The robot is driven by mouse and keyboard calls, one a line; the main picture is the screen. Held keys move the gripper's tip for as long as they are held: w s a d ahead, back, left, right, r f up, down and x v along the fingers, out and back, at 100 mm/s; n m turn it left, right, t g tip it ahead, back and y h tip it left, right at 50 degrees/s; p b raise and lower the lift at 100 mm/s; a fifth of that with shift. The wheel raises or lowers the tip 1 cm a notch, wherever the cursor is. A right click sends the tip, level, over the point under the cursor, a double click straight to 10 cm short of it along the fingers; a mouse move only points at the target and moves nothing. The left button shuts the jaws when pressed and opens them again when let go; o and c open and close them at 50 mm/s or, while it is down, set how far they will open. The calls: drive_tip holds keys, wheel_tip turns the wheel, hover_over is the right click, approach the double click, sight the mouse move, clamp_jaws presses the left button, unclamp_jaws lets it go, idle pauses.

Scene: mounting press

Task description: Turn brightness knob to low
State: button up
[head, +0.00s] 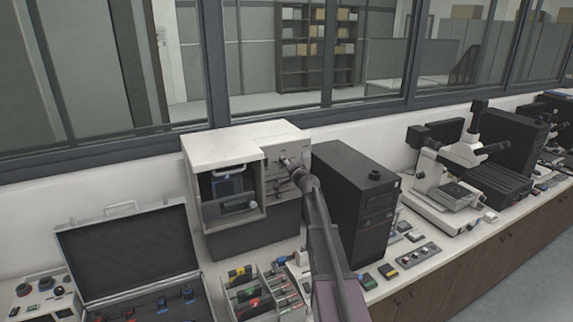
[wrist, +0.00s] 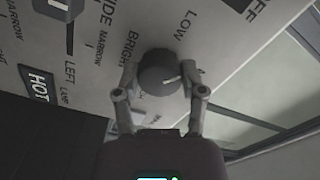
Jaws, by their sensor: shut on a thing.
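The brightness knob (wrist: 158,74) is a dark round knob with a pale pointer mark, on the light panel in the wrist view. The words BRIGHT and LOW are printed on either side of it. Its pale mark points right, toward the LOW side; I cannot tell its exact setting. My gripper (wrist: 160,82) has one finger on each side of the knob and is shut on it. In the head view, my gripper (head: 291,168) reaches the front panel of the white press (head: 232,145), and my arm hides the knob there.
Other panel labels include HOT (wrist: 38,85) and OFF. In the head view a black computer tower (head: 345,205) stands close right of my arm. An open black case (head: 125,250) and a tray of coloured items (head: 262,292) lie in front. A microscope (head: 455,170) stands farther right.

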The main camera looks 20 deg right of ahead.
drive_tip(key=n, duration=0.5)
drive_tip(key=shift+w+d, duration=0.1)
drive_tip(key=shift+n, duration=0.3)
drive_tip(key=o, duration=1.1)
drive_tip(key=shift+o, duration=0.2)
drive_tip(key=s, duration=1.2)
drive_tip(key=shift+d, duration=0.15)
